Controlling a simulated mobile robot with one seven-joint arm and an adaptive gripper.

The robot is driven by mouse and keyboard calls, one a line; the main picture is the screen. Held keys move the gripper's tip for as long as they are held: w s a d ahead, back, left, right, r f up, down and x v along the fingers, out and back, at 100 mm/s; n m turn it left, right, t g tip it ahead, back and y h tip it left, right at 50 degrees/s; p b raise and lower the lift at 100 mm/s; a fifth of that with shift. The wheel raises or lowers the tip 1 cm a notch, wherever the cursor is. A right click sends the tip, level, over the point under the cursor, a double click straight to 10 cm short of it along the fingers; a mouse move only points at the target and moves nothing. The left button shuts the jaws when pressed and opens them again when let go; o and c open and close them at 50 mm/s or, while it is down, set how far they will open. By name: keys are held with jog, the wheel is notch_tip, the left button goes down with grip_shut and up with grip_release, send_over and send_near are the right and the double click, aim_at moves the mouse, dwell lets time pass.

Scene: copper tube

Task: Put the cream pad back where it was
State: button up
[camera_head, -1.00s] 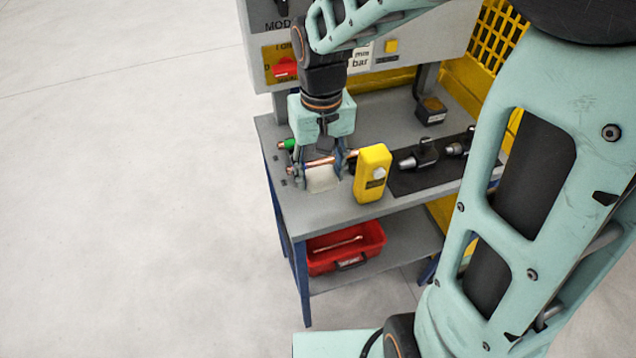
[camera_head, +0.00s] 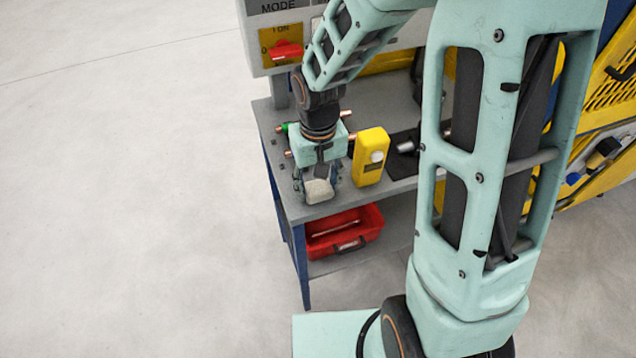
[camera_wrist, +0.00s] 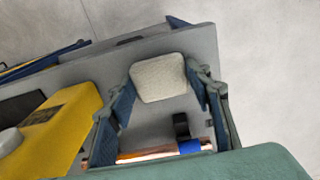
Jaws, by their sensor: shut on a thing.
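The cream pad (camera_head: 318,191) is a small, pale, rounded block near the front left of the grey bench. My gripper (camera_head: 318,187) points down over it and is shut on it, with one finger on each side. In the wrist view the pad (camera_wrist: 159,78) sits between the two blue-grey fingertips (camera_wrist: 161,92), its woven face showing. I cannot tell whether the pad touches the bench top or is a little above it. A copper tube (camera_wrist: 140,155) with a blue band lies behind the pad, partly hidden by my gripper.
A yellow box-shaped device (camera_head: 369,158) stands close to the right of my gripper. A green piece (camera_head: 283,128) is behind left. A red bin (camera_head: 345,228) is on the lower shelf. The bench's front edge (camera_head: 350,206) is close to the pad.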

aim_at(318, 187)
jog(key=shift+f, duration=0.15)
jog(key=o, duration=1.2)
notch_tip(318, 187, up, 12)
jog(key=shift+r, duration=0.2)
